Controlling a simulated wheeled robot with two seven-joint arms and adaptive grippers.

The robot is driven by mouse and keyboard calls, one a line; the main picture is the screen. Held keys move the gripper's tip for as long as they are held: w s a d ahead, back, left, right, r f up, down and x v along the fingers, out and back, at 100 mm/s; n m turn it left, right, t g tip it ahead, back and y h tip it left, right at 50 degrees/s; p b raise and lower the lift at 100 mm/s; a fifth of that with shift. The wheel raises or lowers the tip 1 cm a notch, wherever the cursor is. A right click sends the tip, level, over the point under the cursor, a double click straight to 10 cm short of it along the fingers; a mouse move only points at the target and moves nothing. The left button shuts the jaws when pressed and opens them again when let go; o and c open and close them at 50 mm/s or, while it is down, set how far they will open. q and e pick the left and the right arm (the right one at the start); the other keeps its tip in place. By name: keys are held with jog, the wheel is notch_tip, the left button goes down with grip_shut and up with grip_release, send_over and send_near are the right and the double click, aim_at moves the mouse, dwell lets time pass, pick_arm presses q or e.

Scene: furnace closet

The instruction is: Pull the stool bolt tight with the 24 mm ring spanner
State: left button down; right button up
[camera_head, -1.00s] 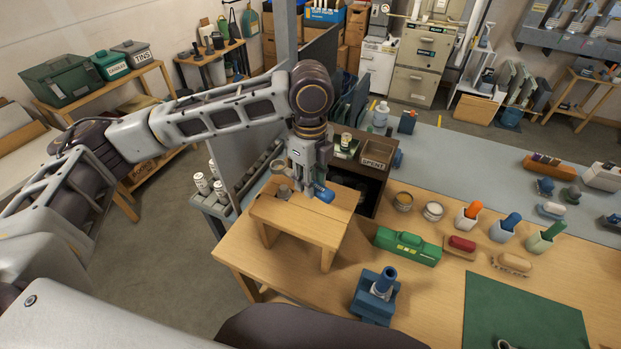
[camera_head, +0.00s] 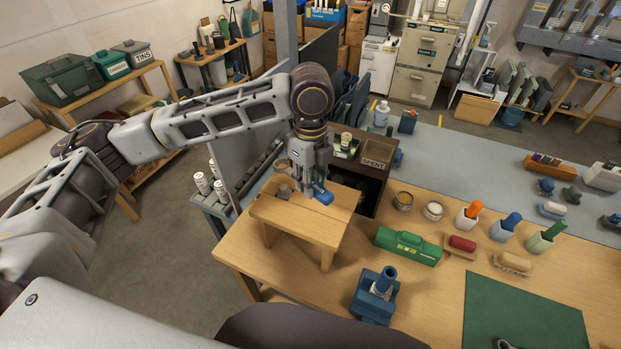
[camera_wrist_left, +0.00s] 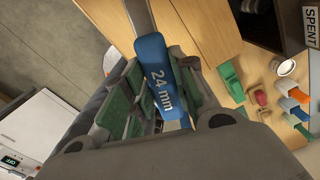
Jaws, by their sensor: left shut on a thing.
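The ring spanner has a blue handle marked "24 mm" (camera_wrist_left: 160,85), which also shows in the head view (camera_head: 322,193). Its grey shank (camera_wrist_left: 138,14) runs out of the top of the wrist view, so its ring end is hidden there. My left gripper (camera_head: 310,180) is shut on the blue handle, over the top of the wooden stool (camera_head: 320,222). A grey round part (camera_head: 284,191) sits on the stool top left of the gripper; I cannot tell if it is the bolt and whether the ring is around it. My right gripper is not in view.
The stool stands on the wooden bench (camera_head: 245,250). A dark box marked "SPENT" (camera_head: 374,163) stands close behind it. A blue vise-like tool (camera_head: 376,295), a green case (camera_head: 407,246) and a green mat (camera_head: 525,318) lie to the right.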

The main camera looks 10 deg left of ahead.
pick_arm(q)
jog(key=shift+f, duration=3.25)
jog(key=shift+f, duration=0.2)
jog(key=shift+f, duration=1.1)
jog(key=shift+s+a, duration=0.1)
jog(key=shift+s, duration=0.05)
jog(key=shift+s+a+m, duration=0.5)
jog(key=shift+s+m, duration=0.2)
jog(key=shift+m, duration=0.4)
jog(key=shift+s+a+m, duration=0.55)
jog(key=shift+a+m, duration=0.2)
jog(key=shift+m, duration=0.25)
jog(key=shift+s+a+m, duration=0.55)
jog(key=shift+a+m, duration=0.15)
jog(key=shift+m, duration=0.3)
jog(key=shift+s+a+m, duration=0.25)
jog(key=shift+a+m, duration=0.4)
jog(key=shift+m, duration=0.05)
jog(key=shift+s+a+m, duration=0.2)
jog(key=shift+a+m, duration=0.4)
jog(key=shift+m, duration=0.1)
jog(key=shift+s+a+m, duration=0.15)
jog(key=shift+a+m, duration=1.45)
jog(key=shift+m, duration=0.2)
jog(key=shift+d, duration=0.1)
